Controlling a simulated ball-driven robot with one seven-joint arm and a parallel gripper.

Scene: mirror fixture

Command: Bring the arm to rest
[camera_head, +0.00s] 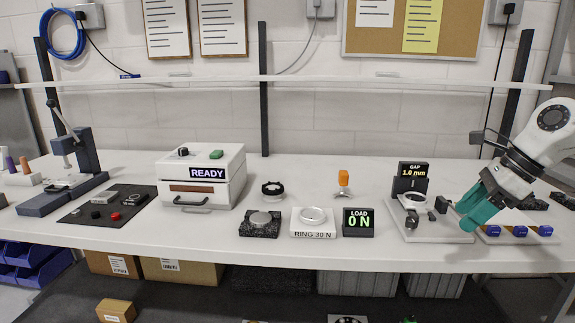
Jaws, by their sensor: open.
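My arm comes in from the right edge of the head view, white with dark joint caps. My gripper (472,211), with teal fingers, points down and to the left, low over the right part of the white workbench (270,239). It is open, and I see nothing held between its fingers. It is just right of the mirror fixture (436,232), a white base with a round ring and a small dark knob. I cannot tell whether the fingers touch anything. The arm hides part of the bench behind it.
A gauge display (412,171) reading 1.0 mm stands behind the fixture. A tray with blue-ended pieces (519,232) lies right of the gripper. A load display (358,222), ring block (313,221), white READY box (203,174) and lever press (78,165) stand leftward. A shelf (300,80) runs above.

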